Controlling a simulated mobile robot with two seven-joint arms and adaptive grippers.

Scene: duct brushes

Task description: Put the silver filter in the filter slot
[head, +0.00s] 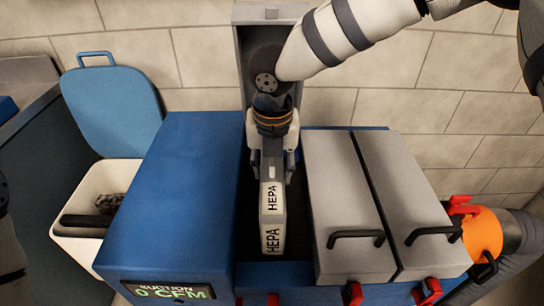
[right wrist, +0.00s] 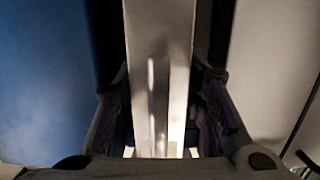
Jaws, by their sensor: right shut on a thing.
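The silver filter (head: 272,222), a slim upright box marked HEPA, is at the open filter slot (head: 247,240) between the blue housing and the grey lids. My right gripper (head: 273,160) comes from above and behind and is shut on the filter's top rear part. In the right wrist view the filter (right wrist: 160,50) runs as a pale ridged bar between the two fingers. The filter's lower part is hidden, so I cannot tell how deep it sits. My left gripper is not in view.
A blue suction machine (head: 175,195) stands left of the slot, its display reading 0 CFM. Two closed grey lids (head: 345,200) with black handles are at the right. An open grey cover (head: 243,55) stands behind. A white bin (head: 75,215) with a raised blue lid (head: 112,105) is at left.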

